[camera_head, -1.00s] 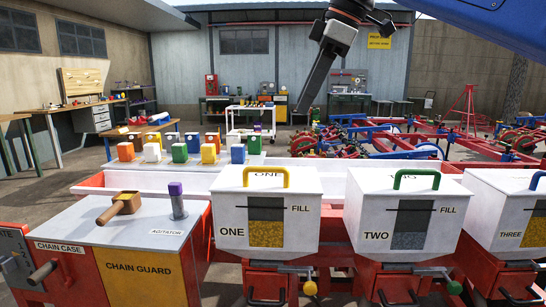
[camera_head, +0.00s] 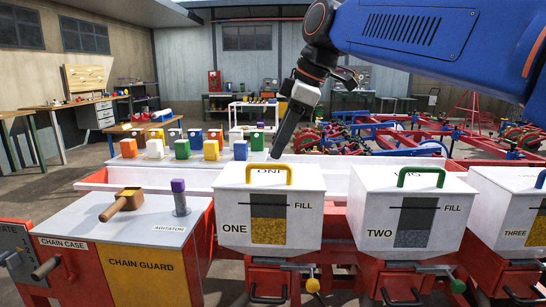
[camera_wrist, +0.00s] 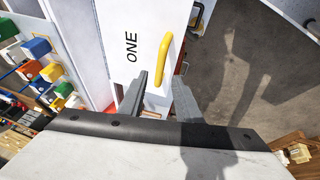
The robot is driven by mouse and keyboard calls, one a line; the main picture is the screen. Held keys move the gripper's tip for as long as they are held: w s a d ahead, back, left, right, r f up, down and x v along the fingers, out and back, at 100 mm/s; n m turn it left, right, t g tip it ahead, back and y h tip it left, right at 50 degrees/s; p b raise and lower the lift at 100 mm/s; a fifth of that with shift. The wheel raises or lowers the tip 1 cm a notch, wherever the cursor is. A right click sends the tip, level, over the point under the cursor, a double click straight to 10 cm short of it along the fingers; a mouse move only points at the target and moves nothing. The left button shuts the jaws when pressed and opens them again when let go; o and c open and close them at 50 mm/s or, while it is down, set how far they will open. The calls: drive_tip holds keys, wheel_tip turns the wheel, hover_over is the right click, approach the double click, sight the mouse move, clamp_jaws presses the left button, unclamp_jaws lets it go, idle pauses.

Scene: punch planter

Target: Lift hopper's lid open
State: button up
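Hopper ONE (camera_head: 235,205) is a white box with a sight window of yellow grain. Its white lid (camera_head: 310,180) lies closed and has a yellow arched handle (camera_head: 270,166). My gripper (camera_head: 275,156) points down just above or behind that handle; the head view does not settle which. In the wrist view, my gripper (camera_wrist: 160,76) has its two grey fingers apart, and the yellow handle (camera_wrist: 164,50) shows between and beyond them. I see no clear contact. The handle's far foot and the hopper's front are hidden in the wrist view.
Hopper TWO (camera_head: 370,215) with a green handle (camera_head: 421,173) and hopper THREE (camera_head: 490,220) stand to the right. The chain case (camera_head: 110,232) with an agitator post (camera_head: 180,200) is to the left. Several coloured blocks (camera_head: 182,150) stand on a table behind.

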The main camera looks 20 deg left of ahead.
sight(273, 165)
drive_tip(key=shift+x, duration=2.3)
clamp_jaws()
